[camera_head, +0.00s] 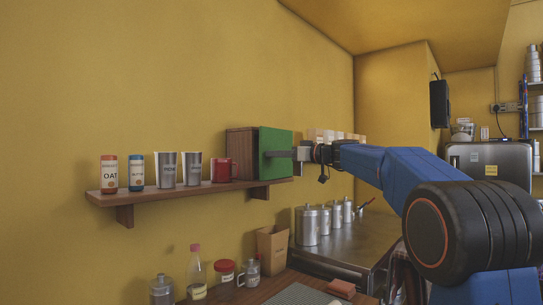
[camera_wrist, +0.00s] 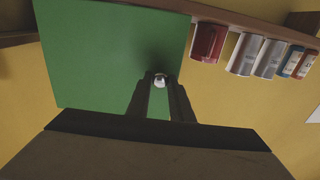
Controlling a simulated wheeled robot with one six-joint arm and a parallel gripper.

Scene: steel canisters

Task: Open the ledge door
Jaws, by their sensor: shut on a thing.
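The ledge door is a green panel (camera_head: 275,140) on a wooden box (camera_head: 240,142) at the right end of the wall shelf. In the wrist view the green door (camera_wrist: 95,60) fills the upper left. My gripper (camera_head: 296,154) is at the door's outer face, reaching in from the right. In the wrist view its two dark fingers (camera_wrist: 160,88) are closed around a small pale knob (camera_wrist: 159,80) on the door. I cannot tell whether the door stands slightly ajar; the inside of the box is hidden.
On the shelf (camera_head: 150,193), left of the box, stand a red mug (camera_head: 222,170), two steel cups (camera_head: 179,169) and two labelled jars (camera_head: 109,173). Steel canisters (camera_head: 308,226) and a paper bag (camera_head: 271,250) stand on the counter below. The wall above is clear.

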